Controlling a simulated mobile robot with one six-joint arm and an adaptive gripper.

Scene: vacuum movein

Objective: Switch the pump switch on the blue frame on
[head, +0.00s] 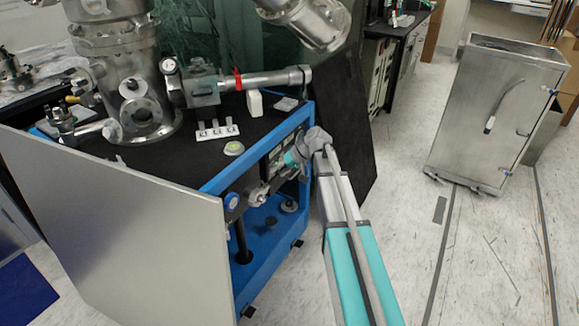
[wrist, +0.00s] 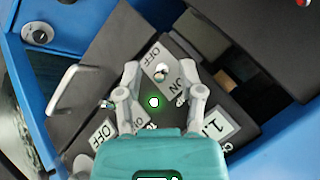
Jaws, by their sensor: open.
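The blue frame (head: 270,262) stands in the middle of the head view, with a black switch panel on its right side. In the wrist view, a small metal toggle switch (wrist: 162,72) sits on a white plate marked OFF and ON. I cannot read the plate's name or tell which way the lever leans. My gripper (wrist: 163,82) is open, its two fingers either side of this plate. I cannot tell whether they touch the lever. In the head view my gripper (head: 282,166) is small at the panel and hides part of it.
A lit green lamp (wrist: 153,102) shows between the fingers. A second OFF plate (wrist: 103,132) and a bent metal handle (wrist: 75,88) lie to the left. A round knob (wrist: 38,33) is at the upper left.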

